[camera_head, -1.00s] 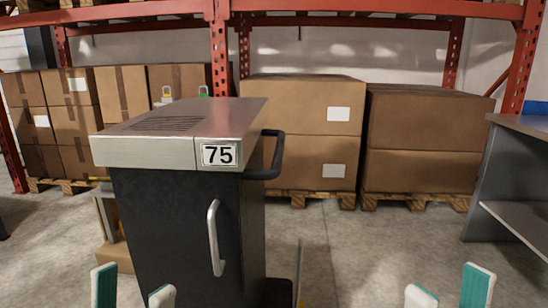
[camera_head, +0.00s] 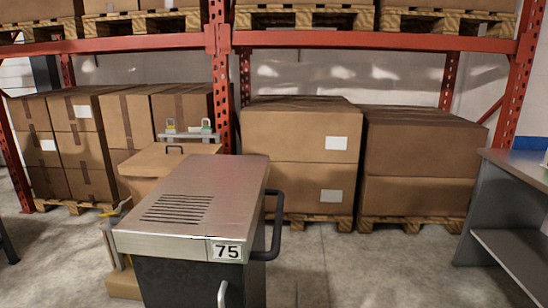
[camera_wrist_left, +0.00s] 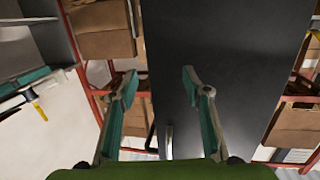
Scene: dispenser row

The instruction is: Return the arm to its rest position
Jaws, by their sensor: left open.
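My left gripper (camera_wrist_left: 160,80) shows in the left wrist view, with its two teal-padded fingers spread apart and nothing between them. Behind the fingers is the dark front of the cabinet (camera_wrist_left: 240,60), with a light handle (camera_wrist_left: 168,140) low between the fingers and apart from them. In the head view, the cabinet (camera_head: 195,205) has a metal top with slots and a label "75" (camera_head: 227,251). Only the upper end of its pale door handle (camera_head: 222,294) shows there. Neither gripper is in the head view, and my right gripper is in no current view.
A black side handle (camera_head: 274,232) sticks out from the cabinet's right. A cardboard box (camera_head: 145,165) stands behind it. Red racking (camera_head: 380,40) with boxes on pallets (camera_head: 305,150) lines the back. A grey bench (camera_head: 510,200) stands at right. Floor between cabinet and bench is clear.

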